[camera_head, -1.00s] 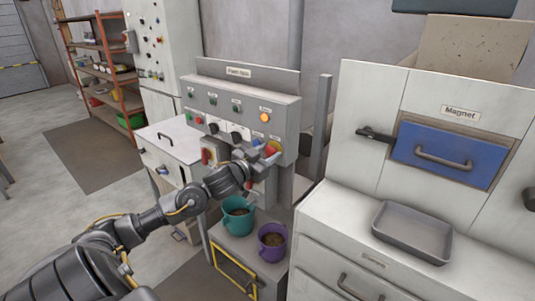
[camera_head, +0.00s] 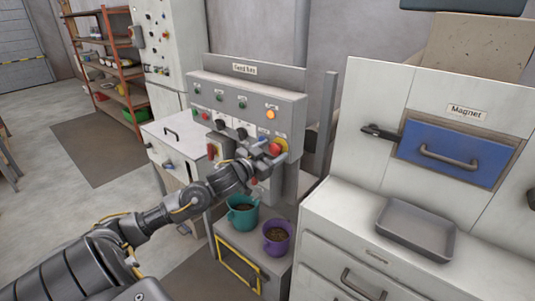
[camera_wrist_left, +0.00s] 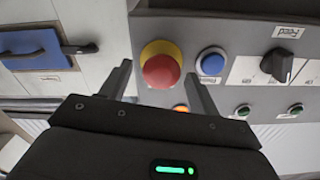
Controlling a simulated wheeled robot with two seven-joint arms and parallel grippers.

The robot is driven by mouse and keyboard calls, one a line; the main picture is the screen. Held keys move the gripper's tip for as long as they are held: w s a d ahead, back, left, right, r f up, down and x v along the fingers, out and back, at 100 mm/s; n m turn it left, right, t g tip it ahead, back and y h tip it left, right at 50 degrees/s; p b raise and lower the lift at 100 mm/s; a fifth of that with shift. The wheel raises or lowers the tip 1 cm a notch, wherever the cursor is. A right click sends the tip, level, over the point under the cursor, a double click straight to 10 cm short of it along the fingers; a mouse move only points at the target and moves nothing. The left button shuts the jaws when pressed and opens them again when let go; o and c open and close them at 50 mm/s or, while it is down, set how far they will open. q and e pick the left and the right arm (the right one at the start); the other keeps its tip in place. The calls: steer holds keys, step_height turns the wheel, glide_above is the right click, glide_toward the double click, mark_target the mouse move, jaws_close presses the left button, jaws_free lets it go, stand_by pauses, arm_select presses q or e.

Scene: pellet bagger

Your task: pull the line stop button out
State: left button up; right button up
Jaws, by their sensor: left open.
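The line stop button is a red mushroom head on a yellow collar (camera_wrist_left: 161,70), at the right of the grey control panel (camera_head: 206,87). It also shows in the head view (camera_head: 276,149), partly behind my gripper. My left gripper (camera_head: 268,156) is open just in front of the panel. In the left wrist view my left gripper (camera_wrist_left: 158,82) has one finger on each side of the red head, with visible gaps. I cannot tell how deep the fingers reach. My right gripper is not in view.
A blue button (camera_wrist_left: 211,62) and a black selector knob (camera_wrist_left: 283,65) sit beside the stop button. An orange lamp (camera_head: 271,114) is lit above. A grey tray (camera_head: 415,229) is at right.

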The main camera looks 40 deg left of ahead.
arm_select(q)
steer(key=s+b, duration=0.2)
steer(key=s, duration=0.9)
steer(key=shift+b, duration=0.35)
